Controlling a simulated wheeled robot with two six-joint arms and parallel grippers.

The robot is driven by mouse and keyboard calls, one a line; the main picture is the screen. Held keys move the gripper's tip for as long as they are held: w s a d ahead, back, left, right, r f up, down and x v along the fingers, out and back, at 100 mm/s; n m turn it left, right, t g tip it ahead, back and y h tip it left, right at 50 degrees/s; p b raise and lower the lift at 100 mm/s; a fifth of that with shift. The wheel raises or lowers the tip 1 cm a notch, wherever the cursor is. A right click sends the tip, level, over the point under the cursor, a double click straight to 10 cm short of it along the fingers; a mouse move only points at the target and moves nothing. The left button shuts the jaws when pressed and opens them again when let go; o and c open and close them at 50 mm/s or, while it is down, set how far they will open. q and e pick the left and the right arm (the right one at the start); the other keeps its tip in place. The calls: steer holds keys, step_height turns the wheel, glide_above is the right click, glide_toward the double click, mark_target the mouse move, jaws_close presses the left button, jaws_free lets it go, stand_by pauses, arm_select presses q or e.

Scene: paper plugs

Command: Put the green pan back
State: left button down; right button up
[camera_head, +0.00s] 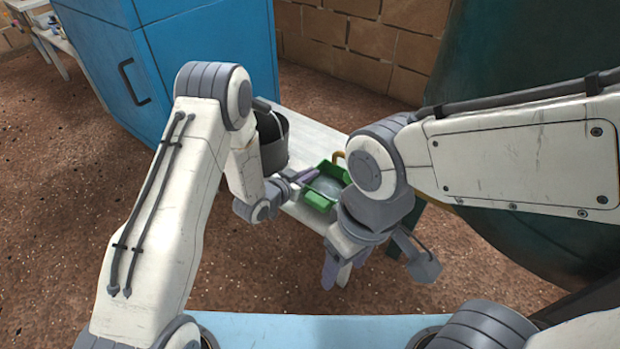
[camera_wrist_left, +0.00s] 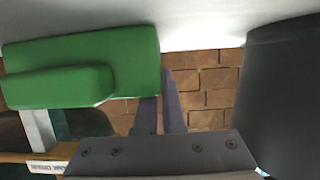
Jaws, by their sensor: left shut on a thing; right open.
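The green pan (camera_head: 318,201) is at the white bench in the head view, partly hidden by my right arm. In the left wrist view the pan (camera_wrist_left: 80,65) fills the upper left, its edge at my fingers. My left gripper (camera_head: 305,176) is shut on the pan's edge; its purple fingers also show in the left wrist view (camera_wrist_left: 161,115). Whether the pan rests on the bench or hangs just above it I cannot tell. My right gripper (camera_head: 345,268) is open, fingers pointing down, in front of the bench; I see nothing between its fingers.
A black bucket (camera_head: 273,143) stands on the white bench (camera_head: 311,130) left of the pan, close to my left gripper. An ochre handle-like piece (camera_head: 338,157) is behind the pan. A blue cabinet (camera_head: 190,60) stands left, a large teal tank (camera_head: 510,235) right, a brick wall (camera_head: 340,45) behind.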

arm_select(q)
steer(key=shift+r, duration=0.1)
steer(key=c, duration=1)
jaws_free()
